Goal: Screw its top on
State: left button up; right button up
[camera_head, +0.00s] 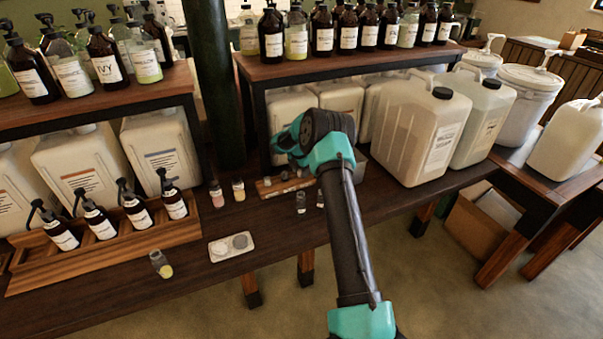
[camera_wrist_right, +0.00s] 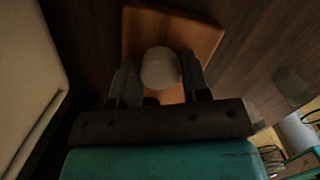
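My right gripper (camera_wrist_right: 158,75) points down over a small wooden board (camera_wrist_right: 143,25), with its two fingers apart. A pale round top-like piece (camera_wrist_right: 161,67) sits between the fingers, very close to both. I cannot tell whether they press on it. In the head view my right arm reaches up from the bottom and its wrist hides the fingertips; part of the wooden board (camera_head: 268,190) shows below. Small clear jars (camera_head: 301,203) stand just in front of the board. Which container the top belongs to is not clear. My left gripper is not in view.
Large white jugs (camera_head: 418,130) stand close to the right of my wrist. A shelf of dark bottles (camera_head: 320,68) is behind. Small jars (camera_head: 217,194), a pale tray (camera_head: 218,250) and a wooden rack of pump bottles (camera_head: 110,245) are left. The table's front edge is near.

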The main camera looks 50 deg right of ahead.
jog(key=c, duration=0.5)
notch_tip(320, 180, up, 10)
dwell(0.6)
